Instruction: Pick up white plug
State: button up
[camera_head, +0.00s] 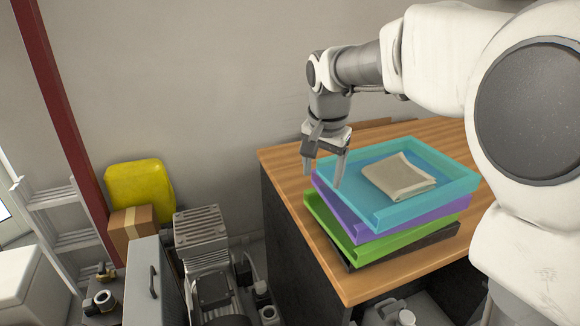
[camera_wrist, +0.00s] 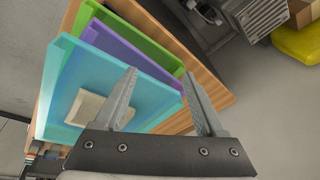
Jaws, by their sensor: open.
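I cannot make out a white plug in either view. My gripper (camera_head: 323,176) is open and points down by the left edge of the stacked trays on the wooden desk. In the wrist view my gripper (camera_wrist: 160,73) shows two spread fingers with nothing between them. A folded beige cloth or paper (camera_head: 398,176) lies in the top blue tray (camera_head: 455,183). It also shows in the wrist view (camera_wrist: 88,107), left of the fingers.
Purple (camera_head: 345,222) and green (camera_head: 336,232) trays sit under the blue one on the wooden desk (camera_head: 290,168). A grey ribbed compressor (camera_head: 200,240), a cardboard box (camera_head: 130,222) and a yellow container (camera_head: 140,185) stand left of the desk. The desk's far left corner is bare.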

jog(key=w+a+f+m+g+b, duration=0.1)
jog(key=w+a+f+b, duration=0.1)
jog(key=w+a+f, duration=0.3)
jog(key=w+a+f+m+b, duration=0.1)
jog(key=w+a+f, duration=0.1)
jog(key=f, duration=0.5)
jog(key=m+g+b, duration=0.2)
jog(key=m+b, duration=0.3)
jog(key=b, duration=0.5)
send_over(259, 284)
notch_tip(259, 284, down, 40)
jog(key=shift+d+f, duration=0.1)
jog(key=shift+d, duration=0.05)
jog(key=shift+f+b, duration=1.05)
jog(key=shift+f, duration=1.9)
jog(key=shift+r, duration=0.1)
grip_shut()
